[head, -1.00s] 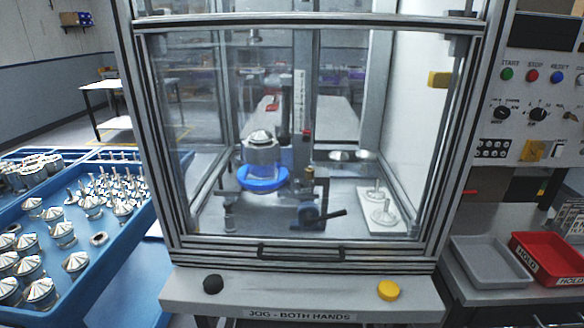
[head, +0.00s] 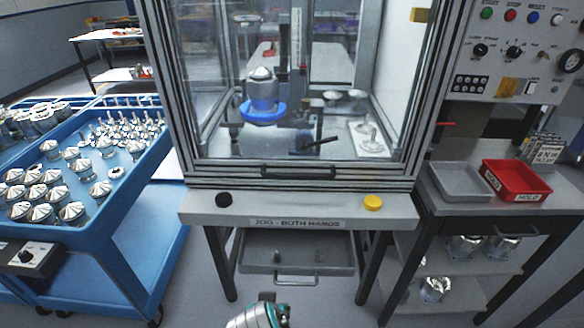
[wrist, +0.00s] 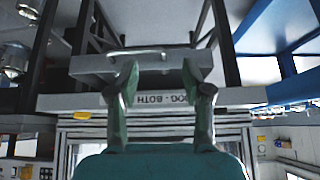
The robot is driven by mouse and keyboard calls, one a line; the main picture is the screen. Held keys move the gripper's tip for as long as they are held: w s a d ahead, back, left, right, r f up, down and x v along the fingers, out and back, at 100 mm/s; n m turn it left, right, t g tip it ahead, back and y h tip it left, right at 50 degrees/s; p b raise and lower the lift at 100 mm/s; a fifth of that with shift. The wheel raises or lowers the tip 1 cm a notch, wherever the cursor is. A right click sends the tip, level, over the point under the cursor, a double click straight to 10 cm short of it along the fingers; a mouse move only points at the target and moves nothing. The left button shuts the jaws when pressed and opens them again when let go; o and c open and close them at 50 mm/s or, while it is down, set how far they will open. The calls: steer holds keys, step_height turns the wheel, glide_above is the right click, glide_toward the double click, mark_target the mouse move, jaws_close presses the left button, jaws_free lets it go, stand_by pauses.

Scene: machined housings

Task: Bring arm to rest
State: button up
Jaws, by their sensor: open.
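My gripper (wrist: 160,72) shows in the wrist view, with its two fingers spread apart and nothing between them. That view is upside down; beyond the fingers are the front ledge and drawer of the press station. In the head view, a silver and teal part of my arm (head: 260,314) shows at the bottom edge, in front of the station and below its drawer. The fingers cannot be made out there. The glass-fronted enclosure (head: 295,172) stands ahead with its front closed. Inside it, a metal housing (head: 263,90) sits on a blue ring (head: 262,112).
The ledge (head: 300,210) carries a black and a yellow button, with an open drawer (head: 297,252) below. A blue cart (head: 110,225) with many metal parts stands left. A side bench at right holds a grey tray (head: 462,182) and a red bin (head: 517,180). Floor shows between them.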

steer(key=s+d+f+n+t+y, duration=0.1)
steer(key=s+d+f+t, duration=0.1)
steer(key=s+d+f, duration=0.5)
steer(key=s+d+f+n+t+y, duration=0.1)
steer(key=s+d+f+t, duration=0.1)
steer(key=s+d+f, duration=0.5)
steer(key=s+d+r+t, duration=0.1)
steer(key=s+d+r, duration=0.2)
steer(key=s+r, duration=0.2)
steer(key=s+d+r+m+t+h, duration=0.1)
steer(key=s+d+r, duration=0.2)
steer(key=s+r, duration=0.2)
steer(key=s+d+r+t, duration=0.2)
steer(key=s+r, duration=0.3)
steer(key=s, duration=0.3)
steer(key=shift+s+d+r+h, duration=0.3)
steer(key=shift+d+r+h, duration=0.1)
steer(key=shift+d, duration=0.2)
